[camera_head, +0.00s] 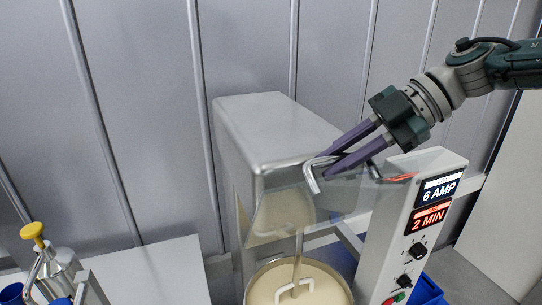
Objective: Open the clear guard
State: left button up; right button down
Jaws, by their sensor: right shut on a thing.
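The clear guard (345,200) is a see-through panel on the front of a metal mixer (265,130), above its bowl. A bent metal handle (312,180) shows at the guard's upper edge. My right gripper (326,165) reaches in from the upper right, with its purple fingers shut on the handle. The fingers partly hide the handle. My left gripper is not in view.
The mixer bowl (262,293) holds pale contents around a hook (294,288). A control box (408,225) reading 6 AMP and 2 MIN stands close at right. A yellow-topped pump dispenser (35,240) is far left. Grey wall panels stand behind.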

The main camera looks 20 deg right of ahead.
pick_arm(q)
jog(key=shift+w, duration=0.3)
pick_arm(e)
jog(key=shift+w+a+r, duration=0.1)
jog(key=shift+w+r, duration=0.05)
jog(key=shift+w, duration=0.3)
jog(key=c, duration=0.8)
grip_release()
pick_arm(q)
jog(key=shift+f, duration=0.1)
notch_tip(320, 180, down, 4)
jog(key=b, duration=0.4)
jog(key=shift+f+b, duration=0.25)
jog(key=shift+b, duration=0.1)
pick_arm(e)
jog(key=v, duration=1)
